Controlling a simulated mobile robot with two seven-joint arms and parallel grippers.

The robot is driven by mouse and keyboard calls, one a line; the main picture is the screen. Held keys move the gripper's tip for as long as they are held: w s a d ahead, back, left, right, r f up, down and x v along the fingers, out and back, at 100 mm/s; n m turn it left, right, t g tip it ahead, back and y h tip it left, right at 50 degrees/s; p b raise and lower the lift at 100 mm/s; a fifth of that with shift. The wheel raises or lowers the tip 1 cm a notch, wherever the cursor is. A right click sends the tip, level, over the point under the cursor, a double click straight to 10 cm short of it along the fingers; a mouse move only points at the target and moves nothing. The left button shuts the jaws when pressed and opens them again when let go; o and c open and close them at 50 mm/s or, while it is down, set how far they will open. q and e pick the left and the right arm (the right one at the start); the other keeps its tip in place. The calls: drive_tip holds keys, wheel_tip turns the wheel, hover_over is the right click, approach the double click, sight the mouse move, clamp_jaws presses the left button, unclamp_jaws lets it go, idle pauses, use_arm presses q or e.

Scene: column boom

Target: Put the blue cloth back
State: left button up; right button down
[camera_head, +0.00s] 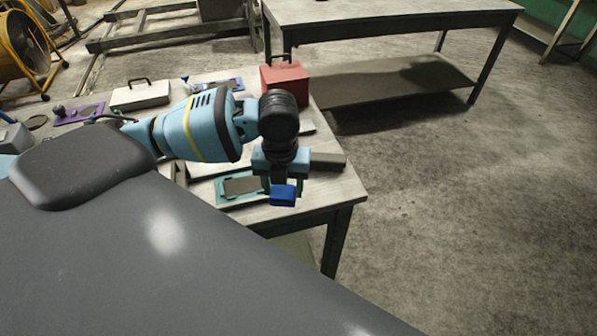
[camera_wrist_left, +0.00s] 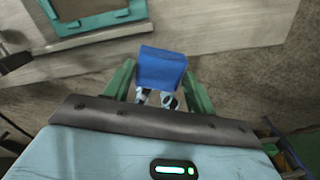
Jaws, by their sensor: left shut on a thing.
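The blue cloth (camera_head: 284,195) is a small folded blue block shape held at the tips of my left gripper (camera_head: 284,184). In the left wrist view the blue cloth (camera_wrist_left: 162,68) sits between the two green fingers of my left gripper (camera_wrist_left: 160,88), which is shut on it. In the head view the cloth appears over the front edge of the near table (camera_head: 345,187), close to its right corner. A teal tray (camera_head: 222,200) with a grey-brown pad lies just left of it; its frame also shows in the left wrist view (camera_wrist_left: 95,22). My right gripper is not in view.
A second table (camera_head: 380,12) stands behind. The floor to the right is clear.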

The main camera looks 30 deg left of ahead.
use_arm(q)
drive_tip(key=w, duration=0.3)
drive_tip(key=w+a, duration=0.1)
drive_tip(key=w, duration=0.4)
drive_tip(key=shift+w+a+f+b, duration=0.3)
drive_tip(key=shift+a+f, duration=0.05)
drive_tip(key=shift+f, duration=1.8)
drive_tip(key=shift+f, duration=0.1)
drive_tip(key=shift+f, duration=0.15)
drive_tip(key=o, duration=0.9)
wheel_tip(320, 180, up, 12)
drive_tip(key=shift+r+p, duration=0.25)
drive_tip(key=shift+p, duration=0.05)
